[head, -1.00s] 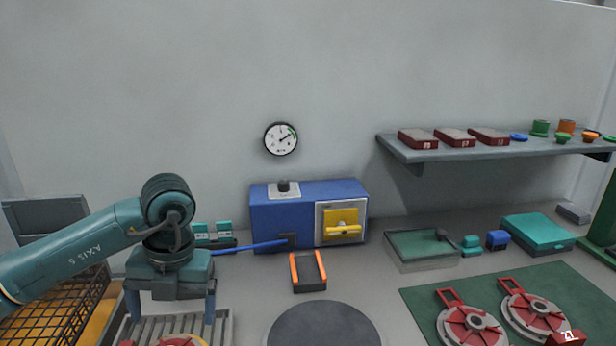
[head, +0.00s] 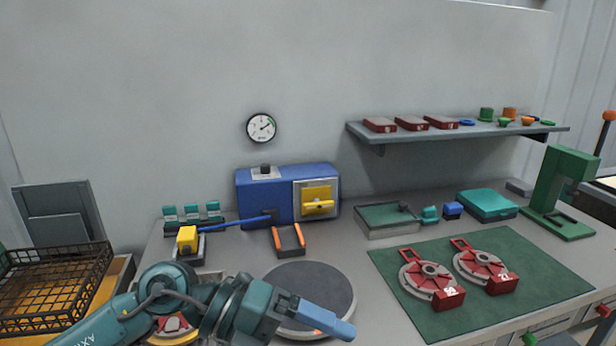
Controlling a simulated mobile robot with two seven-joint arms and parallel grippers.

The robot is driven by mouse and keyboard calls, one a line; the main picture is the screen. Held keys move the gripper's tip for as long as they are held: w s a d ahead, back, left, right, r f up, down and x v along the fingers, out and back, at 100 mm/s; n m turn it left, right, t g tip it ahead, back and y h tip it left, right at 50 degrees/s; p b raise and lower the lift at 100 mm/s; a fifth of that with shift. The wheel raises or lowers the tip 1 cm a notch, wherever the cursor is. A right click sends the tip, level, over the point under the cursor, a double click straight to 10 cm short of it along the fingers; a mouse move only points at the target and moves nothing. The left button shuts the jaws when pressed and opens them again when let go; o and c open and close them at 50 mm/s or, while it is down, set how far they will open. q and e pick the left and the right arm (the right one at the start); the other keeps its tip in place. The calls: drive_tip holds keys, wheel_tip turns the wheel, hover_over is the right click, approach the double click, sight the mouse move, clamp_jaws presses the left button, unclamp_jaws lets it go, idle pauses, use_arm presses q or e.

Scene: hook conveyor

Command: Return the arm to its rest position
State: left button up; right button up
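My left arm comes in from the lower left, and its gripper (head: 338,326) is in front of the grey round plate (head: 310,285), over its near edge. The gripper points to the right and slightly down. Its fingers are seen from the side, so I cannot tell whether they are open or shut. Nothing is clearly seen held in it. My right arm is not in view.
A blue box (head: 257,207) with a yellow handle (head: 318,201) stands at the back. A black wire basket (head: 52,285) is at left. Two red and grey wheel parts lie on the green mat (head: 535,275). A green stand (head: 562,195) is at right.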

use_arm(q)
drive_tip(key=w+a+r+n+t+h, duration=0.1)
drive_tip(key=w+r+n+t+h, duration=0.25)
drive_tip(key=r+n+t, duration=0.3)
drive_tip(key=w+a+r+n+t+h, duration=0.1)
drive_tip(key=w+r+n+t+h, duration=0.1)
drive_tip(key=r+n+t+h, duration=0.4)
drive_tip(key=w+a+f+n+t+y, duration=0.2)
drive_tip(key=a+f+n+t+y, duration=0.2)
drive_tip(key=a+f+n+y, duration=0.45)
drive_tip(key=w+a+f+n+t+y, duration=0.2)
drive_tip(key=a+f+n+t+y, duration=0.3)
drive_tip(key=n+y, duration=0.7)
drive_tip(key=s+a+f+n+g+y, duration=0.1)
drive_tip(key=s+a+f+g, duration=0.2)
drive_tip(key=s+f+g, duration=0.65)
drive_tip(key=s+a+f+n+g+y, duration=0.1)
drive_tip(key=s+a+f+g, duration=0.35)
drive_tip(key=s+f, duration=0.75)
drive_tip(key=w+d+f+t+h, duration=0.2)
drive_tip(key=w+d+f+t, duration=0.3)
drive_tip(key=d+f, duration=0.2)
drive_tip(key=shift+w+f+h, duration=0.4)
drive_tip(key=shift+f, duration=0.5)
